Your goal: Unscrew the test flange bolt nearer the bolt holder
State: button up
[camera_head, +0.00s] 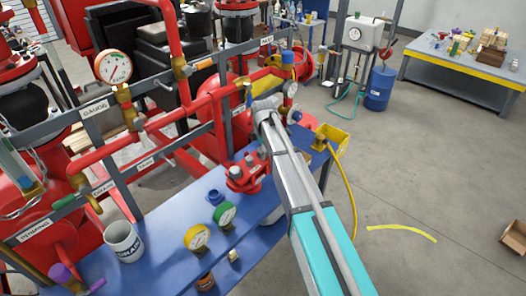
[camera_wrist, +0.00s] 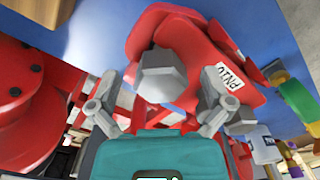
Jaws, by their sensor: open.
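In the wrist view, my gripper (camera_wrist: 157,108) is open, with one finger on each side of the picture. A large grey hex bolt head (camera_wrist: 160,75) stands on a red flange (camera_wrist: 195,45), centred just beyond the fingertips. No contact between fingers and bolt shows. In the head view, the red flange (camera_head: 245,175) with grey bolt heads sits on the blue bench (camera_head: 165,255), left of my arm. My arm's links cross this area, and my gripper cannot be made out there. I cannot tell which thing is the bolt holder.
Red pipework and a grey rail (camera_head: 125,190) lie behind and left. A yellow box (camera_head: 333,136) is at the bench's right end. Open floor is to the right.

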jog(key=shift+f, duration=0.1)
dwell(0.3)
jog(key=c, duration=1.2)
jog(key=shift+n, duration=0.3)
jog(key=n, duration=1)
jog(key=shift+s, duration=0.1)
jog(key=shift+n, duration=2.2)
